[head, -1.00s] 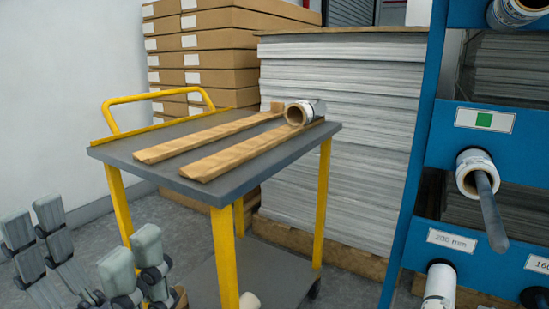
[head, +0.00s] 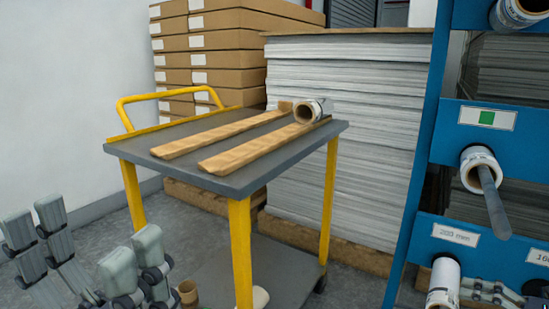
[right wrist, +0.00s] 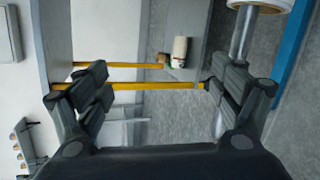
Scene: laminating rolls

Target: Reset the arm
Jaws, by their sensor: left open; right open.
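My left gripper (head: 92,255) is at the lower left of the head view, open and empty, in front of and to the left of the yellow-legged trolley (head: 225,182). My right gripper (head: 490,292) shows only partly at the lower right of the head view, by the blue rack. In the right wrist view its fingers (right wrist: 158,88) are spread wide with nothing between them. Behind them are yellow trolley posts and a grey shelf.
A roll (head: 309,111) lies on the trolley top at the end of two wooden rails (head: 250,150). The blue rack (head: 425,175) holds rolls on pegs, with one bare peg end (head: 493,205) sticking out. Stacked sheets (head: 345,130) and cartons (head: 230,50) stand behind.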

